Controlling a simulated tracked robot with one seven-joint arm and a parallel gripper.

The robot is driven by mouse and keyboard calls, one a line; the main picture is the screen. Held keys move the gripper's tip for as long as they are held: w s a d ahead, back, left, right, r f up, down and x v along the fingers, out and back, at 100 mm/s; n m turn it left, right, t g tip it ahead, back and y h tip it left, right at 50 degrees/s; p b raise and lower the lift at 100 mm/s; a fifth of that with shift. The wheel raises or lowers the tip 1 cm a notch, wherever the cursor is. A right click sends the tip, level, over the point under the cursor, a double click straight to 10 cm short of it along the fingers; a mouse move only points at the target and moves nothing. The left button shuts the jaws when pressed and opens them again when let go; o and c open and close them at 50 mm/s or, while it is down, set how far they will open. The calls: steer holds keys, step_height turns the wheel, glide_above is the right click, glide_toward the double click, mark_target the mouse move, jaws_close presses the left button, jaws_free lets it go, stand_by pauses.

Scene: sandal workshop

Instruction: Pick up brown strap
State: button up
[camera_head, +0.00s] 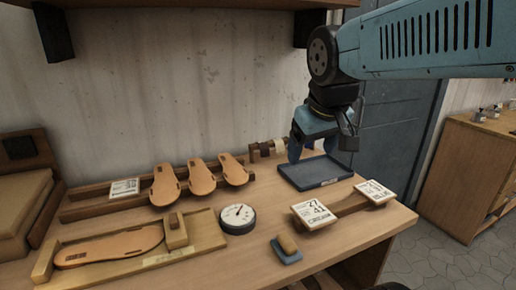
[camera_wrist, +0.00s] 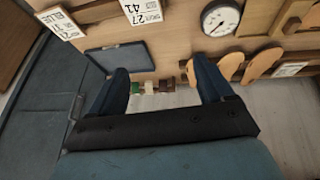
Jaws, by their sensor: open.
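Small strap pieces sit in a row on a rack at the back of the bench. A brown strap (camera_head: 266,149) shows there in the head view, beside a white one (camera_head: 279,145). In the wrist view the brown strap (camera_wrist: 167,86) lies between my fingers, with the white and a green piece (camera_wrist: 136,87) to its left. My gripper (camera_head: 304,148) is open and empty, pointing down near the right end of the row; it also shows in the wrist view (camera_wrist: 160,76). It appears above the straps, apart from them. In the head view it hides the green piece.
A dark blue tray (camera_head: 316,184) lies just right of the straps. Several tan soles (camera_head: 202,178) lean on a rack to the left. The wall is close behind.

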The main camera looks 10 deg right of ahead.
steer(key=shift+o, duration=0.8)
steer(key=w+r+n+g+h, duration=0.1)
steer(key=w+r+n, duration=0.2)
steer(key=w, duration=0.9)
steer(key=shift+a+r+n+g+h, duration=0.15)
steer(key=shift+a+n+g+h, duration=0.25)
steer(key=shift+n, duration=0.8)
steer(key=w+a+f+n+h, duration=0.1)
steer(key=w+n, duration=0.2)
steer(key=w, duration=0.5)
steer(key=w+a+f+n+g+h, duration=0.1)
steer(key=w+a+f+n, duration=0.15)
steer(key=w, duration=0.45)
steer(key=w+a+f+n, duration=0.1)
steer(key=w+n, duration=0.2)
steer(key=w, duration=0.5)
steer(key=n+g+h, duration=0.1)
steer(key=n, duration=0.4)
glide_toward(261, 142)
steer(key=shift+m, duration=0.25)
steer(key=x, duration=0.5)
steer(key=shift+w+a+f, duration=0.25)
steer(key=shift+w+a, duration=0.05)
steer(key=shift+d+r+x, duration=0.1)
steer(key=shift+d+x, duration=0.1)
steer(key=shift+x, duration=1.15)
steer(key=shift+d+r+x, duration=0.1)
steer(key=shift+d+x, duration=0.1)
steer(key=shift+x, duration=1.15)
steer(key=shift+r, duration=0.1)
